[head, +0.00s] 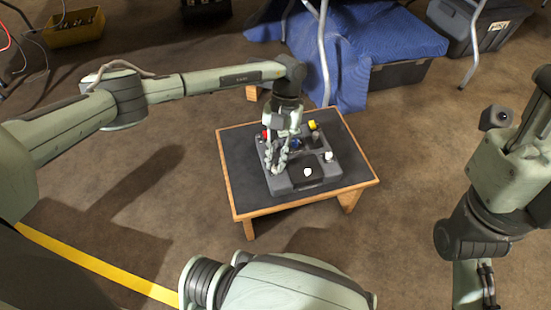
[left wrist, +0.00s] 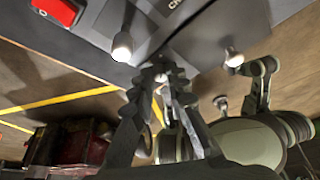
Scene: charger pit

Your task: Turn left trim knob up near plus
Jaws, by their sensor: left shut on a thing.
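A dark grey control console (head: 310,181) lies on a small low table. My left gripper (head: 276,168) reaches down over its left part. In the left wrist view its fingertips (left wrist: 161,75) are closed together at the console (left wrist: 90,22), on a small knob mostly hidden between them. I take it for the left trim knob; its pointer and any plus mark cannot be made out. A pale knob (left wrist: 122,47) stands beside the fingertips, and another (left wrist: 234,58) stands farther right. My right gripper (head: 486,285) hangs at the lower right, away from the console; its finger opening is unclear.
The table (head: 244,195) has a black top with a wooden edge. The console also bears a yellow knob (head: 312,125), a white knob (head: 328,156) and a red rocker switch (left wrist: 58,10). A blue cloth (head: 385,45) covers things behind. Bare floor surrounds the table.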

